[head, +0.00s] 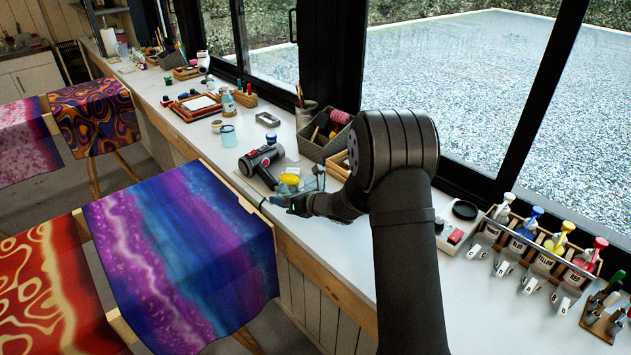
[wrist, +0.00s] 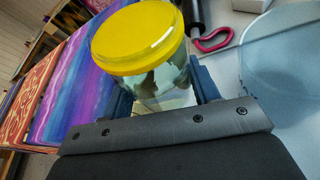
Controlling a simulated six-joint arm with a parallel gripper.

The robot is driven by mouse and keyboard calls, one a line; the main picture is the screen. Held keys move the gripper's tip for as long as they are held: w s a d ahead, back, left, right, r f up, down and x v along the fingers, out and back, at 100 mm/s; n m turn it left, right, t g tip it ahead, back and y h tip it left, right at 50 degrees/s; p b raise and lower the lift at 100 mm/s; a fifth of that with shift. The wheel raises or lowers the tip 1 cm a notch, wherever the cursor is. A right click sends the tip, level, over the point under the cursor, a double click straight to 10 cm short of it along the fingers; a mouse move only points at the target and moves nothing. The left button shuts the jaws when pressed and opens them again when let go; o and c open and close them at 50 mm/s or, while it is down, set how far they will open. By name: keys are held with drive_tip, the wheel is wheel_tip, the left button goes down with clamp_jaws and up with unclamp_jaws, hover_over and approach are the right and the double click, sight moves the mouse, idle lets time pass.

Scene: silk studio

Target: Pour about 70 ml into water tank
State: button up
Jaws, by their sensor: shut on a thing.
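My gripper (wrist: 165,95) is shut on a clear jar (wrist: 168,85) with a yellow top (wrist: 138,37). The jar sits between the two blue-grey fingers and looks tilted in the wrist view. I cannot tell whether the yellow top is a lid. In the head view, my gripper (head: 298,205) is low over the worktop, with the yellow top (head: 289,179) just beyond it. A clear bluish container (wrist: 285,75), perhaps the water tank, stands right of the jar in the wrist view. It shows faintly in the head view (head: 316,178), partly behind my gripper. I see no stream of liquid.
A dark handheld appliance (head: 262,160) lies on the worktop (head: 225,155) beyond the jar. A grey bin (head: 322,146) stands behind. A rack of pump bottles (head: 540,245) is at the right.

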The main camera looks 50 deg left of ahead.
sight(282, 175)
drive_tip(key=r, duration=0.1)
drive_tip(key=r+m, duration=0.1)
drive_tip(key=r, duration=0.1)
drive_tip(key=w+r+m+g, duration=0.1)
drive_tip(key=shift+r+y, duration=0.15)
drive_tip(key=shift+y, duration=0.25)
drive_tip(key=shift+w+d+r+m+g, duration=0.1)
drive_tip(key=shift+w+r+m+g, duration=0.3)
drive_tip(key=shift+w+m+g, duration=0.15)
drive_tip(key=shift+s+r+m+g+y, duration=0.2)
drive_tip(key=shift+r+m+y, duration=0.15)
drive_tip(key=shift+r+m, duration=0.25)
drive_tip(key=shift+s+r+m+g+y, duration=0.15)
drive_tip(key=shift+r+m+y, duration=0.25)
drive_tip(key=shift+m, duration=0.35)
drive_tip(key=shift+s+f+m+y, duration=0.1)
drive_tip(key=shift+f+m+y, duration=0.2)
drive_tip(key=shift+m, duration=0.5)
drive_tip(key=shift+r, duration=0.25)
drive_tip(key=shift+w+r+m+g+y, duration=0.3)
drive_tip(key=shift+r+m, duration=0.25)
drive_tip(key=shift+m, duration=0.35)
drive_tip(key=shift+s+r+m+y, duration=0.35)
drive_tip(key=shift+r+m+y, duration=0.15)
drive_tip(key=shift+m, duration=0.3)
